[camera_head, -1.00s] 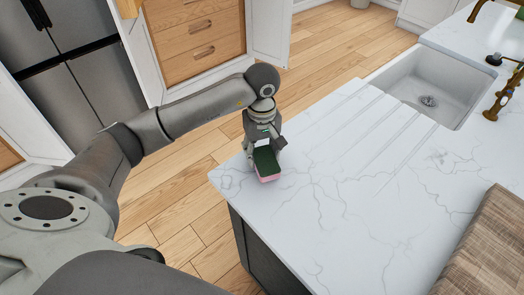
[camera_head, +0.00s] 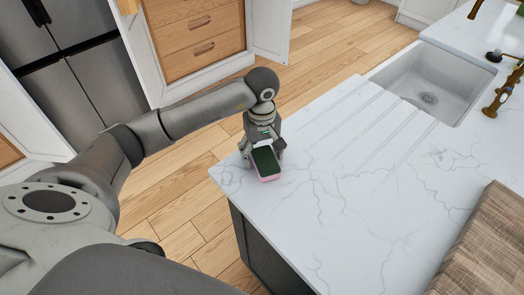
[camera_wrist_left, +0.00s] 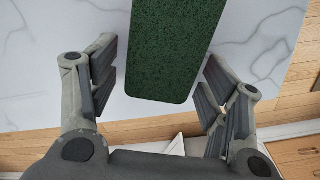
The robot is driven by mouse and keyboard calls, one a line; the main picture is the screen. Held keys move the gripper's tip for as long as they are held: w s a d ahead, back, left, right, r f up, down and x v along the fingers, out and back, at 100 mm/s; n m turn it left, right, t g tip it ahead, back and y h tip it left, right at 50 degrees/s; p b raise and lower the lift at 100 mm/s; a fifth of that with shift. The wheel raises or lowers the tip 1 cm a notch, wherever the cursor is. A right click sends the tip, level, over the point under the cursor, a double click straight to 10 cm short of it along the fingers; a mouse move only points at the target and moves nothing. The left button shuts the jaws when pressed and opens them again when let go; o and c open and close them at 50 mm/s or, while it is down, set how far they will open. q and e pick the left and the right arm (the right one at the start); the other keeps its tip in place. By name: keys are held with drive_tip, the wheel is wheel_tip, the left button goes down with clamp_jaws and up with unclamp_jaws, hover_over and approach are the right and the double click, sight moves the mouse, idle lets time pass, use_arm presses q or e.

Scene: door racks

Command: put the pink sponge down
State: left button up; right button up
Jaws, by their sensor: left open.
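The pink sponge (camera_head: 266,164) has a dark green top and a pink lower edge. It lies on the white marble counter (camera_head: 330,200) near its left corner. In the left wrist view its green top (camera_wrist_left: 172,50) shows between the fingers. My left gripper (camera_head: 263,155) is open around the sponge, with a gap on each side of it in the left wrist view (camera_wrist_left: 155,85). The sponge's underside is hidden. My right gripper is not in view.
A sink (camera_head: 435,85) is set into the counter at the upper right, beside brass taps (camera_head: 503,92). A brown woven board (camera_head: 490,245) lies at the right. The counter's left edge is close to the sponge, with wooden floor (camera_head: 190,215) beyond. The counter's middle is clear.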

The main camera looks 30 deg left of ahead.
sight(262, 152)
use_arm(q)
drive_tip(key=shift+r, duration=0.1)
drive_tip(key=shift+r+p, duration=0.2)
drive_tip(key=shift+p, duration=0.1)
wheel_tip(262, 152, up, 12)
drive_tip(key=b, duration=0.3)
drive_tip(key=shift+f, duration=0.15)
